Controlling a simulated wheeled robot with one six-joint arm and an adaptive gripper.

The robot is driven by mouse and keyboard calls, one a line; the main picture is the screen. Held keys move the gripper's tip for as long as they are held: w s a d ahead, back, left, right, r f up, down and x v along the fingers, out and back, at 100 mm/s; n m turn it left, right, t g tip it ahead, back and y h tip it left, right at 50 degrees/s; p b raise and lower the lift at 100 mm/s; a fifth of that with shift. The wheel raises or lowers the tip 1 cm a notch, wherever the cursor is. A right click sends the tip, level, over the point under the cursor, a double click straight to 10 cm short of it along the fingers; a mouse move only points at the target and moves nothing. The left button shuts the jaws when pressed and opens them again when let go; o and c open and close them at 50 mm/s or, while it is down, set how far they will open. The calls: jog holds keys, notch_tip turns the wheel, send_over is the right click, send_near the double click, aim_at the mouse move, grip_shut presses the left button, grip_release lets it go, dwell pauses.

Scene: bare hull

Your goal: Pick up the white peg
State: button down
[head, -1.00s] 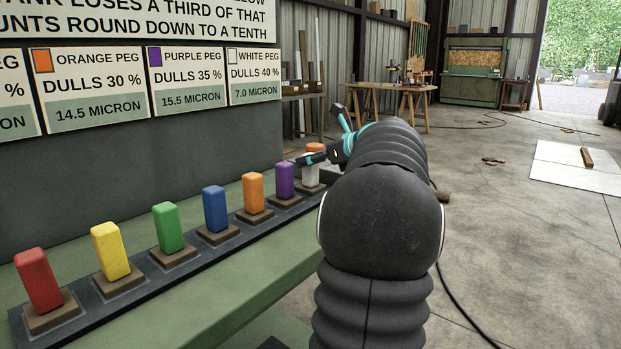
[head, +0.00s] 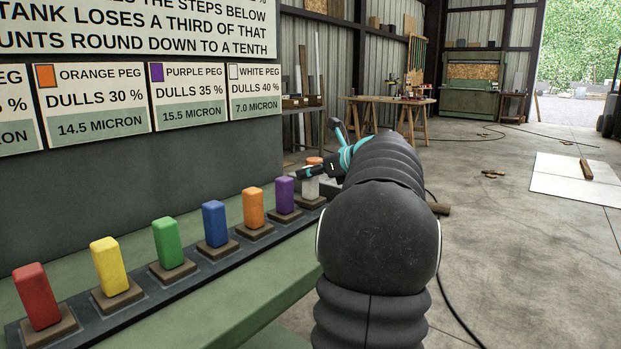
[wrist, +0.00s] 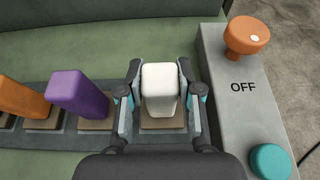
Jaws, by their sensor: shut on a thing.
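The white peg (wrist: 160,88) stands upright on its brown base at the right end of the row, in the middle of the wrist view. My gripper (wrist: 160,92) has one finger on each side of it and is shut on it. In the head view the white peg (head: 310,187) is partly hidden behind my gripper (head: 315,172) and arm. The purple peg (wrist: 78,98) stands just left of the gripper, apart from it.
Orange (head: 253,207), blue (head: 214,222), green (head: 167,243), yellow (head: 109,266) and red (head: 37,296) pegs stand along the dark rail. A grey box marked OFF, with an orange knob (wrist: 246,36) and a teal button (wrist: 270,161), sits close right of the gripper.

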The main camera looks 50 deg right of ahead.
notch_tip(320, 180, up, 4)
jog(key=shift+r+p, duration=0.15)
jog(key=shift+p, duration=0.3)
jog(key=s+d+r, duration=0.6)
jog(key=s+d, duration=0.1)
jog(key=s, duration=0.2)
jog(key=shift+d+p, duration=0.2)
jog(key=shift+p, duration=0.1)
